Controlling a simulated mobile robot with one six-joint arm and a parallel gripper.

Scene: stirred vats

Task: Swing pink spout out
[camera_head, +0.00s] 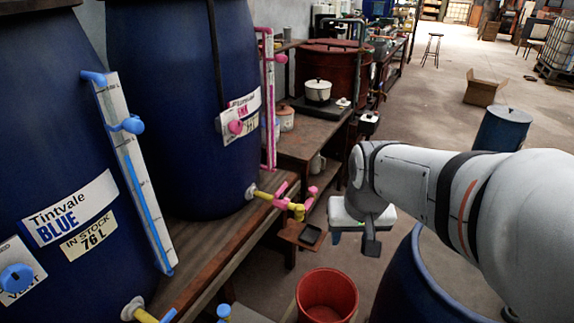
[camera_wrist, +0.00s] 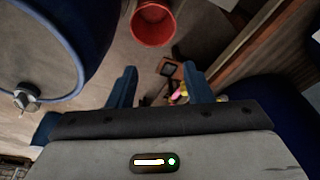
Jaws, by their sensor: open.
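The pink spout (camera_head: 297,212) is at the end of a yellow tap pipe (camera_head: 265,196) low on the farther blue vat (camera_head: 190,110). Pink pieces (camera_head: 311,194) show around the tap. In the wrist view, a small pink and yellow part of the tap (camera_wrist: 180,94) shows between the fingers, near the right one, partly hidden by my gripper body. My gripper (camera_head: 353,240) is to the right of the spout in the head view, apart from it. In the wrist view my gripper (camera_wrist: 160,70) is open and empty, its two fingers wide apart.
The wooden bench (camera_head: 215,265) carries the vats; its edge runs below the tap. A red bucket (camera_head: 327,296) stands on the floor below. An open blue drum (camera_head: 420,285) is under my arm. The Tintvale blue vat (camera_head: 60,150) stands nearer, left.

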